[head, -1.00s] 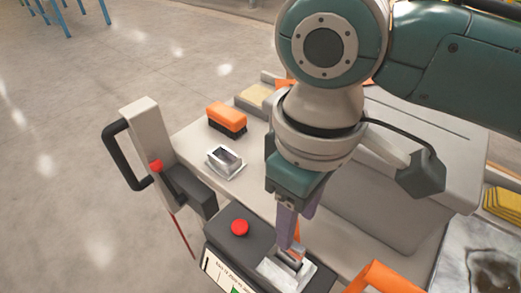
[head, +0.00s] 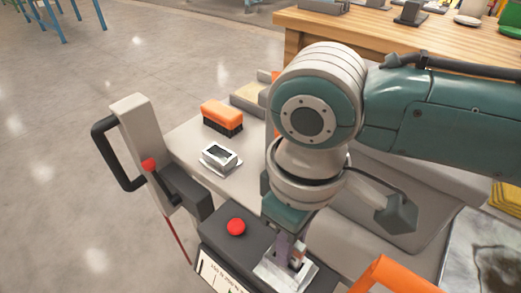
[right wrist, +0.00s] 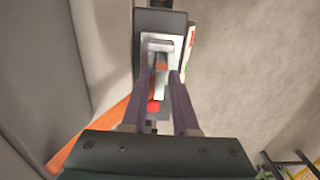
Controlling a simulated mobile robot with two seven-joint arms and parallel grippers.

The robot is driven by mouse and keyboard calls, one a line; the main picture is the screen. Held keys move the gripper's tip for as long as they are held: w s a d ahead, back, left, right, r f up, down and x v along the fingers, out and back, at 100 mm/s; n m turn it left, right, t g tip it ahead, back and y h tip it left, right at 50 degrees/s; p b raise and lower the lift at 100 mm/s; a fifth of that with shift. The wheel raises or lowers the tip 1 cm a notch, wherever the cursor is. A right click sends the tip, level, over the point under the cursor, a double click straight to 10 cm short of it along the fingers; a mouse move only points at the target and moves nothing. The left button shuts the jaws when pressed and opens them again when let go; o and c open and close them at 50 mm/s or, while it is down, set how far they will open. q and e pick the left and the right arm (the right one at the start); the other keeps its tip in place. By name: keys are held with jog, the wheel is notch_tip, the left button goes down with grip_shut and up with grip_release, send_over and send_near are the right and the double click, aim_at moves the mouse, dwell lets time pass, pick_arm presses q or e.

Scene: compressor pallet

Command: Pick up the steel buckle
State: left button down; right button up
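My right gripper (head: 290,250) points down at a silver metal frame (head: 270,277) on a dark box at the bottom of the head view. A small steel piece with an orange part (right wrist: 160,72), which looks like the buckle, stands in that frame. In the right wrist view the two purple fingers (right wrist: 162,80) are on either side of it, apart from each other. A narrow gap seems to show, so the gripper looks open around the piece. Contact is hard to see. My left gripper is not in view.
The dark box carries a red button (head: 236,227). A similar silver frame (head: 220,158) and an orange brush (head: 222,117) lie on the light surface. A post with a black handle (head: 117,153) stands left. A wooden table (head: 400,40) with several objects is behind.

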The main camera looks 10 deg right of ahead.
grip_shut()
jog(key=shift+r, duration=0.15)
dwell(0.4)
